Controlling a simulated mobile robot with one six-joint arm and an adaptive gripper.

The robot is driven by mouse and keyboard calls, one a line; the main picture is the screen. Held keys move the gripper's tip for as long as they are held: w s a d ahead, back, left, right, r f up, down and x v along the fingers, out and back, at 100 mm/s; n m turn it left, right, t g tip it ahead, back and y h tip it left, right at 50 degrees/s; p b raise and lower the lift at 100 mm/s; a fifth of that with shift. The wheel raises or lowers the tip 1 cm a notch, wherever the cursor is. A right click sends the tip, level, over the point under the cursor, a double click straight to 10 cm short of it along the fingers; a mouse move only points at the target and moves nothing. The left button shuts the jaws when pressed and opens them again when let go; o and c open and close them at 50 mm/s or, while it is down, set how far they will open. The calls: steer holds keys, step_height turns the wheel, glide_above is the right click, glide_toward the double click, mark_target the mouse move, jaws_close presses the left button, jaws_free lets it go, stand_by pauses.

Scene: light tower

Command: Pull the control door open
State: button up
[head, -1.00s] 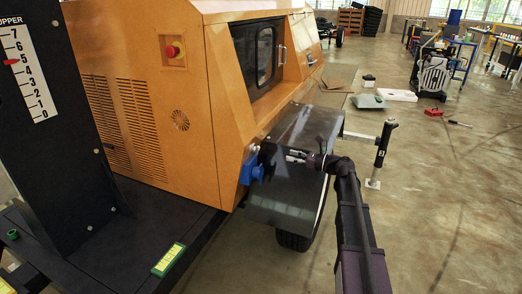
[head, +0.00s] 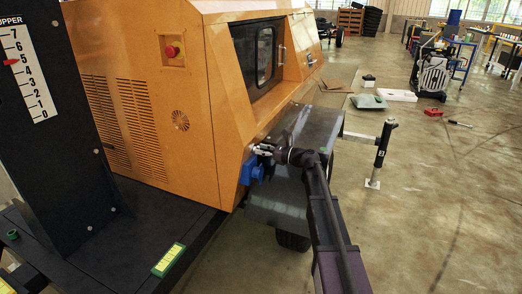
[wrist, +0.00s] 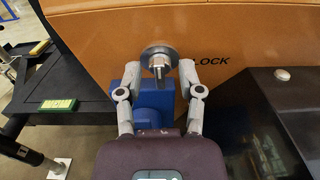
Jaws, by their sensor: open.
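The control door (head: 265,55) is a dark windowed panel in the orange housing's side, with an upright handle (head: 282,54) at its right. It looks closed in the head view. My gripper (head: 258,149) is away from that handle, low at the housing's corner above a blue box (head: 250,172). In the wrist view my gripper (wrist: 160,68) is open, with one finger on each side of a round metal knob (wrist: 158,58). The knob stands on the orange panel beside lettering that reads "LOCK". I cannot tell whether the fingers touch it.
A dark fender (head: 285,205) over a wheel lies under my arm. A black post (head: 382,150) stands to the right. A red button (head: 172,51) is on the orange housing (head: 150,125).

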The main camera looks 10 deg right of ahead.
steer(key=shift+w+a, duration=0.1)
steer(key=shift+a, duration=0.1)
jaws_close()
steer(key=shift+a, duration=0.1)
